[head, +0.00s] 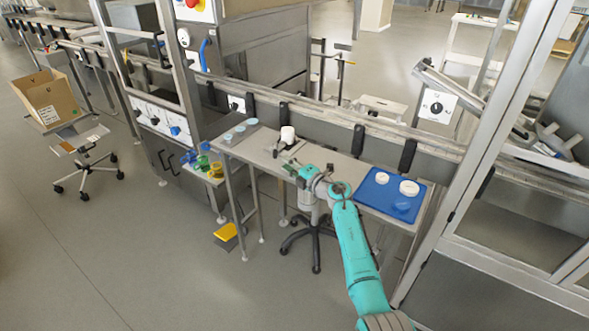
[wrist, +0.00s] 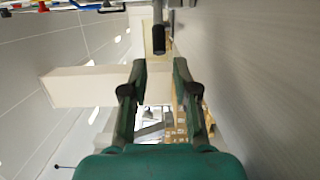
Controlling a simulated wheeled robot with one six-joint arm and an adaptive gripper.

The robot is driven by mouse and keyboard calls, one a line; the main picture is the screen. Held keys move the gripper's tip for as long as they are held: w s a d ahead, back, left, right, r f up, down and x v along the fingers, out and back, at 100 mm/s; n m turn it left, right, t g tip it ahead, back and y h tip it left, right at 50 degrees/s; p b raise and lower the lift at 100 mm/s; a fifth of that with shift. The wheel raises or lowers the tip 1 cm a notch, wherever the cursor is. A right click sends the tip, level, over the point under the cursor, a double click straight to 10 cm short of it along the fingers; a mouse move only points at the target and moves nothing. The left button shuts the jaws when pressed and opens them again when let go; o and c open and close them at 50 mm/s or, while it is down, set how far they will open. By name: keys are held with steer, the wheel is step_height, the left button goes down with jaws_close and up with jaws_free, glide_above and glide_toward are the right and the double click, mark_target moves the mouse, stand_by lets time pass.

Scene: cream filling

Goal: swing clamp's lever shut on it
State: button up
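A white cup-like piece (head: 287,133) stands at the back of the grey table. A small metal clamp (head: 279,149) seems to be beside it, too small to make out. In the wrist view a black lever grip (wrist: 159,39) on a metal rod lies ahead, between and beyond the fingertips, apart from them. My gripper (head: 296,168) is over the table's front part, in front of the white piece. In the wrist view my gripper (wrist: 160,72) is open, with nothing between its fingers. Whether the lever touches the white piece cannot be told.
A blue tray (head: 378,203) with white round pieces lies at the table's right end. Several small pale blue discs (head: 239,129) lie at the left end. A conveyor rail (head: 330,115) runs behind the table (head: 262,158). Coloured cups (head: 203,162) stand to the left.

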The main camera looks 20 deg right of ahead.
steer(key=shift+v, duration=1.5)
